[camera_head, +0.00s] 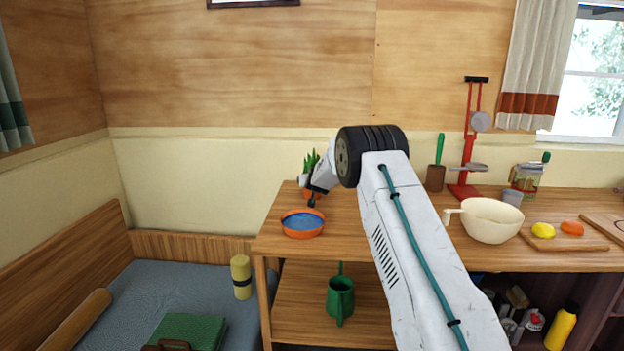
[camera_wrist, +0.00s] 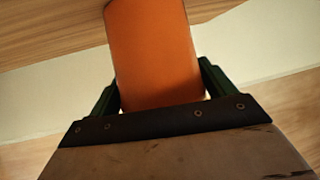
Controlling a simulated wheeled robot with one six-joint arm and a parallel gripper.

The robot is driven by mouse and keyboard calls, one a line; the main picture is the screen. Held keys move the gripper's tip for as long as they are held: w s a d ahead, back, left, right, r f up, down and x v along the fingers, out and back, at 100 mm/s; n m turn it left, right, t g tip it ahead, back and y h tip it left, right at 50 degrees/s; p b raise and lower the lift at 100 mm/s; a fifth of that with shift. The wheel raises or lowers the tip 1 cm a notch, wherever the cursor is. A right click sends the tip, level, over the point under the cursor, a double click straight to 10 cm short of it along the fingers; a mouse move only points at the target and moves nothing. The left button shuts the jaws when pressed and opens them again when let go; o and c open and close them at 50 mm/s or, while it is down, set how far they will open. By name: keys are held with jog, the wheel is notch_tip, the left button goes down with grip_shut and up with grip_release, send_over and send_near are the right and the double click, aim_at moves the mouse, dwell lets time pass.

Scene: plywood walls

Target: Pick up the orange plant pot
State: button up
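My gripper (camera_head: 311,201) is at the pot, coming in from the right. In the wrist view the plain orange wall of the pot (camera_wrist: 155,55) fills the space between the two green fingers of my gripper (camera_wrist: 160,80). One finger lies close along each side of it. Whether both fingers touch the pot is not clear. The plant's leaves do not show in the wrist view.
An orange bowl with a blue inside (camera_head: 303,232) sits just in front of the pot. A green watering can (camera_head: 340,298) is on the shelf below. A cream bowl (camera_head: 490,227) and a red stand (camera_head: 463,190) are farther right. A wall closes the back.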

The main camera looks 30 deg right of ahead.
jog(key=c, duration=0.4)
jog(key=shift+r, duration=0.1)
jog(key=shift+c, duration=0.2)
jog(key=shift+r, duration=0.15)
